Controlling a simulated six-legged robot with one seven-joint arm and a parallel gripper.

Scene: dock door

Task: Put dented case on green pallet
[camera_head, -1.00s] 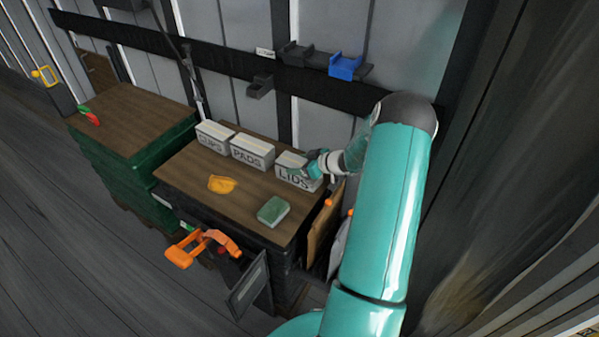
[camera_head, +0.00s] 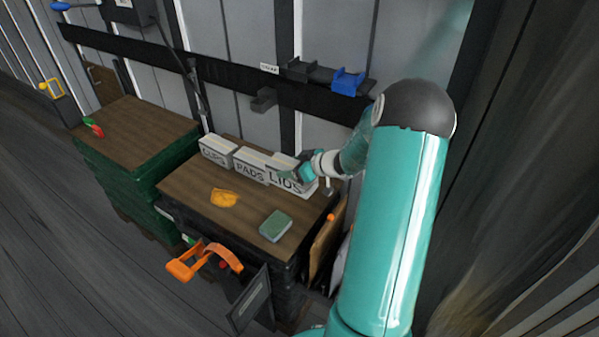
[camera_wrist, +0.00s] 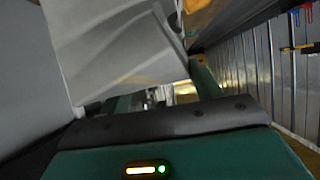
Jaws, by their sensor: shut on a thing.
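The pale case marked LIDS (camera_head: 292,181) is at my gripper (camera_head: 302,171), at the right end of a row of cases. My gripper is shut on it, and it looks slightly raised above the brown top. In the wrist view the held pale case (camera_wrist: 115,50) fills the upper left, with a crease near its right edge that may be the dent. The cases marked PADS (camera_head: 251,168) and CUPS (camera_head: 216,151) stand to its left. The green stack (camera_head: 128,180) with a brown top is at the left; its pallet base is mostly hidden.
A yellow cloth-like item (camera_head: 223,197) and a green block (camera_head: 275,225) lie on the dark middle stack's top (camera_head: 190,186). A red and green item (camera_head: 94,128) lies on the green stack's top, otherwise clear. An orange handle (camera_head: 200,262) juts out in front. A wall rail with brackets runs behind.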

